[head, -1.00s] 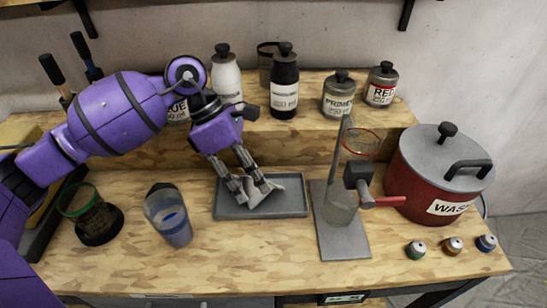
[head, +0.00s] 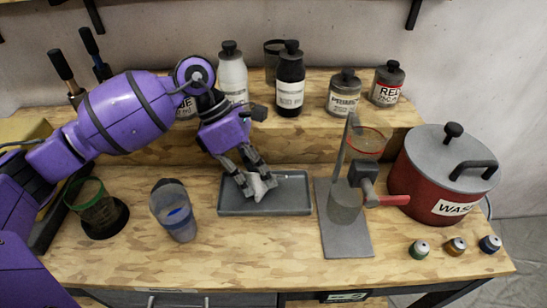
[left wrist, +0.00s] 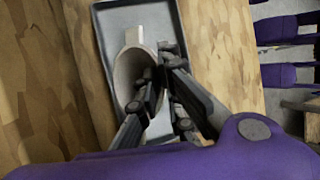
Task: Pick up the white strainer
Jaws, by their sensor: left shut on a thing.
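The white strainer (head: 262,187) is at the grey tray (head: 226,211) in the middle of the bench. My left gripper (head: 257,187) points down over the tray and is shut on the strainer. In the left wrist view the strainer (left wrist: 123,73) shows as a tilted pale cone with a short tab at its far end, and the fingers of my left gripper (left wrist: 158,92) grip its near right side. The fingers hide part of it. I cannot tell whether it still touches the tray. My right gripper is not in view.
A stand with a red handle (head: 394,200) and a red pot (head: 418,192) stand right. Bottles (head: 290,92) line the shelf behind.

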